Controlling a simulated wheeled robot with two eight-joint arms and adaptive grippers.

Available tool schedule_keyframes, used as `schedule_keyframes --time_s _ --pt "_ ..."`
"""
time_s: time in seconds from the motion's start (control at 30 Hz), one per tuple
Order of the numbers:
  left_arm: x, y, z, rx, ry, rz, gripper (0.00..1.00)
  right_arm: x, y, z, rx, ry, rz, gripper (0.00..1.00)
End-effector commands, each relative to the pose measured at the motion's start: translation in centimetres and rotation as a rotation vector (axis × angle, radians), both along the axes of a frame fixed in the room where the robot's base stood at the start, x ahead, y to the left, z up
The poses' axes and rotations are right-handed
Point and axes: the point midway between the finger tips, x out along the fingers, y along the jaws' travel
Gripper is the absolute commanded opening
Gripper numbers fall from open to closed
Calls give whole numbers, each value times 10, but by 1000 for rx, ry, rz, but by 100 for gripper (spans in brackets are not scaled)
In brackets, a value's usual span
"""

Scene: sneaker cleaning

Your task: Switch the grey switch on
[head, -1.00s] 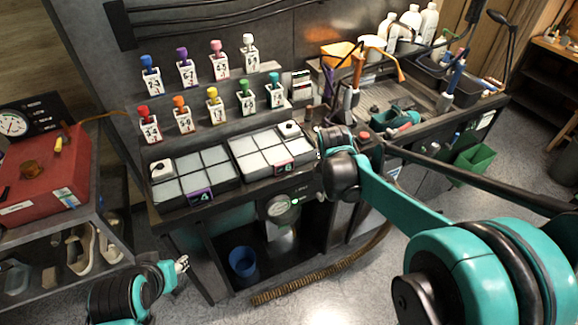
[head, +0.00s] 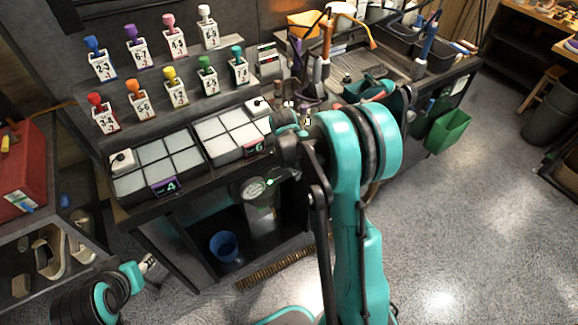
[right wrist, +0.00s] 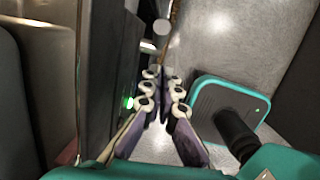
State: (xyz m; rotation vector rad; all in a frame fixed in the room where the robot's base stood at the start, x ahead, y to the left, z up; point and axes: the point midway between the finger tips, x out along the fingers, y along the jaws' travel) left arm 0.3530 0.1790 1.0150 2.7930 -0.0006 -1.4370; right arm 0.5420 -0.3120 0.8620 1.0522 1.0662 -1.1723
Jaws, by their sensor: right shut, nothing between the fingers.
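I cannot make out the grey switch for certain in either view. A round gauge (head: 254,188) with a small green light (head: 271,182) sits under the front edge of the workbench. My right gripper (head: 284,176) is by the bench front near that light, small and partly hidden by my arm in the head view. In the right wrist view its purple-padded fingers (right wrist: 162,78) are shut with nothing between them, beside a green light (right wrist: 129,102). Grey round parts (right wrist: 161,27) show beyond the fingertips. My left gripper (head: 148,263) is low at the left, apart from the bench, its opening unclear.
Two trays of pale square compartments (head: 170,158) lie on the bench, with several coloured-top holders (head: 104,66) behind. A blue bin (head: 223,246) stands under the bench and a green bin (head: 447,130) hangs at its right. Floor (head: 470,240) at right is clear.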

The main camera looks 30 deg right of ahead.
Motion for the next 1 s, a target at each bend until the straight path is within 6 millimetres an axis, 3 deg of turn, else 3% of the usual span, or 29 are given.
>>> schedule_keyframes --time_s 0.2,0.63,0.8,1.0 --pt "0 0 -8 0 0 0 40 6 -21 -10 1 0 -2 0" --pt "0 0 -9 0 0 0 40 7 -25 -11 0 0 -2 0" --pt "0 0 -13 0 0 0 40 10 -40 -16 0 -1 -3 0" --pt "0 0 -12 0 0 0 40 10 -42 -15 -4 -1 -3 0"
